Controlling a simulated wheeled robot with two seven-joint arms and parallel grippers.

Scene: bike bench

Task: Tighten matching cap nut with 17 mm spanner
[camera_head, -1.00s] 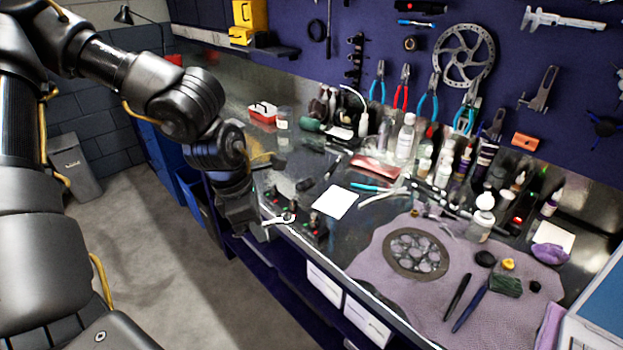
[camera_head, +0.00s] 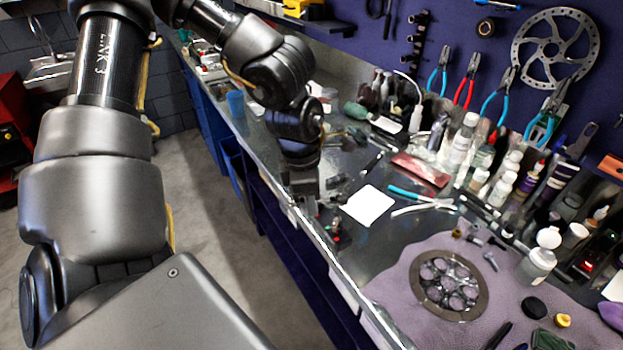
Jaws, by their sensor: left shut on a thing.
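My left gripper (camera_head: 306,200) points down over the front edge of the bench, left of a white card. It is shut on the spanner, whose silver end stuck out beside it a second ago. The spanner is now hidden behind the gripper or too small to make out. Small dark fixtures (camera_head: 335,232) with a red spot stand at the bench edge, just right of and below the gripper. I cannot tell a cap nut on them, or whether the spanner touches one. My right gripper is not in view.
The white card (camera_head: 368,205) lies on the metal bench. A purple mat (camera_head: 402,285) holds a round dark metal part (camera_head: 449,285). Bottles (camera_head: 463,140) and pliers (camera_head: 497,95) crowd the back. A blue cup (camera_head: 236,103) stands at the far left. Open floor lies left of the bench.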

